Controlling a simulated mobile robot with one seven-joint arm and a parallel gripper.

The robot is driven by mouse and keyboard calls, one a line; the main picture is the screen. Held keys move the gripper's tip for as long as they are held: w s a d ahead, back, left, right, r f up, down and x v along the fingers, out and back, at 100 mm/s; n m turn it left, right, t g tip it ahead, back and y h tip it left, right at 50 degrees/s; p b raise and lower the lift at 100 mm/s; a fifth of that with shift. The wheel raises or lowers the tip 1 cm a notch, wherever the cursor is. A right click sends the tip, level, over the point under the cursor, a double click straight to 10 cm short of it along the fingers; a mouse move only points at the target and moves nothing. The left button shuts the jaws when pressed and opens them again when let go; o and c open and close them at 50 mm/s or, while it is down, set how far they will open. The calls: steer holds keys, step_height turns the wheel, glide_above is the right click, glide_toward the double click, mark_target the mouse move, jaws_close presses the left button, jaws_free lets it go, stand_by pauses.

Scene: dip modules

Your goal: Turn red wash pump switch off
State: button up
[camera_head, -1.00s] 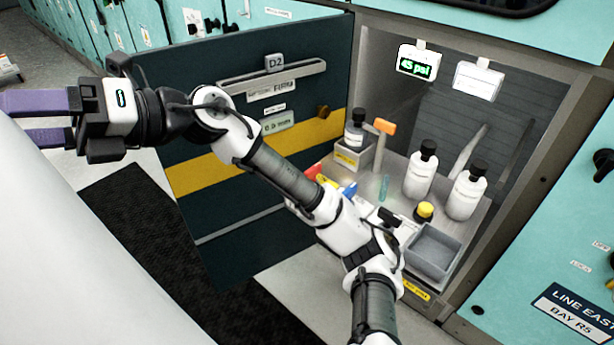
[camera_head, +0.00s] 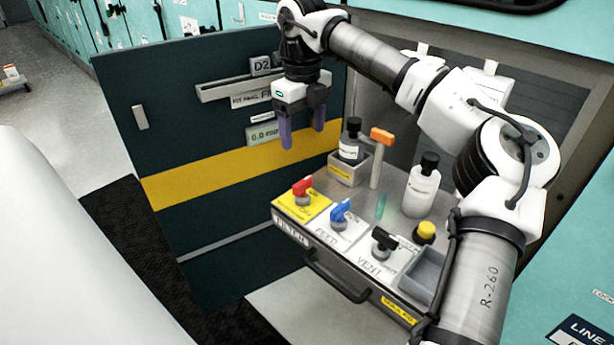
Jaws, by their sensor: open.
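The red switch (camera_head: 302,190) sits on a yellow label plate (camera_head: 301,208) at the left front corner of a grey pull-out tray. Its handle is turned roughly sideways across the plate; the plate's lettering is partly hidden by the knob. My gripper (camera_head: 303,142) points down with its two purple fingers apart and empty. It hangs above the red switch, in front of the dark door, touching nothing that I can see.
A blue switch (camera_head: 341,211) and a black switch (camera_head: 384,240) stand right of the red one. The dark door (camera_head: 200,130) stands open at left.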

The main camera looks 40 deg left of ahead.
mark_target(302, 182)
step_height(302, 182, down, 13)
steer(key=shift+s+f+b, duration=0.1)
steer(key=shift+s+b, duration=0.05)
steer(key=shift+b, duration=0.3)
steer(key=c, duration=1)
